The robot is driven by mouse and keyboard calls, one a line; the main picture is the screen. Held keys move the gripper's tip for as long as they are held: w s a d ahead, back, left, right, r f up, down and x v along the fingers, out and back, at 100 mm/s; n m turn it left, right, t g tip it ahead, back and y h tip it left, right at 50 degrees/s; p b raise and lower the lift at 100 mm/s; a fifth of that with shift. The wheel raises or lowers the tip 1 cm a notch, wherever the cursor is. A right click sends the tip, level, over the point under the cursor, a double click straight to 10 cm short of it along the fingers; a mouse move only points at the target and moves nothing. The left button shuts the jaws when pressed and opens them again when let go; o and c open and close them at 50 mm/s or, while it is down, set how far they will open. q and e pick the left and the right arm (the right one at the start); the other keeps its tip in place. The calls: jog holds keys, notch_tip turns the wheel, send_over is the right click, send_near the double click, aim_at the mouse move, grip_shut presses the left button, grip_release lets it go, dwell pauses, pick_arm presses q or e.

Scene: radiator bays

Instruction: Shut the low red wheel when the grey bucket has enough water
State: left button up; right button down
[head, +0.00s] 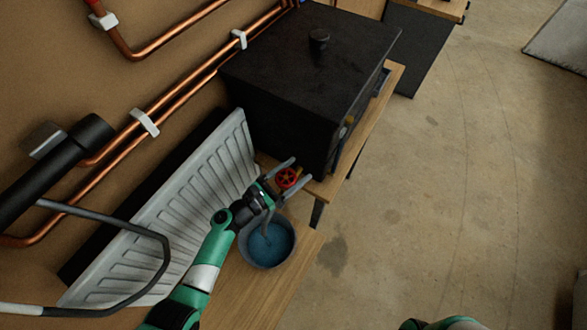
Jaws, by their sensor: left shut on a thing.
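The low red wheel (287,178) sits low in front of the black box, between the fingers of my left gripper (292,174). My left gripper is shut on the wheel, with one finger on each side of its rim. The grey bucket (291,257) stands on the wooden bench just below my left gripper and holds blue water (269,242).
A white ribbed radiator (185,215) leans along the wall at left. A large black box (310,60) stands behind the wheel. Copper pipes (165,110) run along the wall. The wooden bench (245,295) edges a clear concrete floor (430,190) at right.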

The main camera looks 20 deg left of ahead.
pick_arm(q)
jog(key=shift+s+d+m+g+h+b, duration=0.15)
jog(key=shift+m+g+h+b, duration=0.2)
jog(key=shift+m+g+h, duration=0.4)
jog(key=shift+s+d+m+g+h+b, duration=0.1)
jog(key=shift+m+g+h+b, duration=0.35)
jog(key=shift+h, duration=0.5)
jog(key=o, duration=1.3)
